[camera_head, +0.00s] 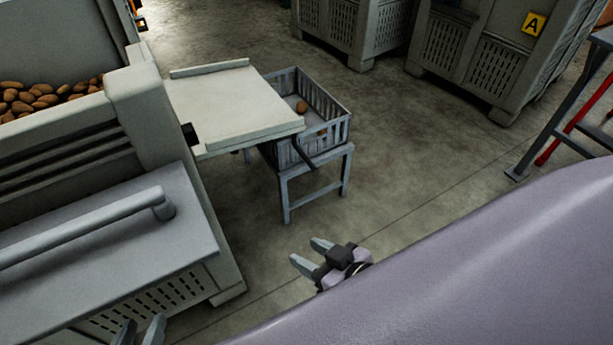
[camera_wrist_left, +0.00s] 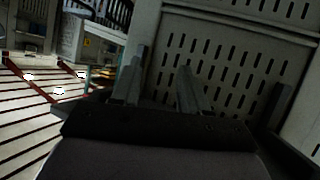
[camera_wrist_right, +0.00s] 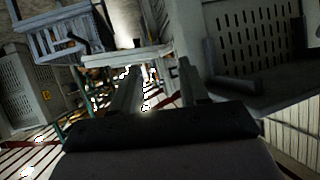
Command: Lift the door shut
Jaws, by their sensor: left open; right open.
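The door looks to be the pale flat panel (camera_head: 230,105) folded down from the side of the grey grader (camera_head: 145,95). It lies roughly level, with its outer edge over a slatted crate (camera_head: 335,130). My right gripper (camera_head: 305,253) is open and empty, in front of the door and below it in the head view, apart from it. My left gripper (camera_head: 138,333) shows only its fingertips at the bottom edge, beside the grader's slotted base. In the left wrist view its open fingers (camera_wrist_left: 158,82) point at a slotted grey wall, with nothing between them.
The crate stands on a grey metal stand (camera_head: 287,200) and holds a potato (camera_head: 301,107). A grey rail (camera_head: 80,228) runs along the grader's near ledge. Large bins (camera_head: 480,60) and a red and grey frame (camera_head: 575,115) stand behind and right. Floor around the stand is clear.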

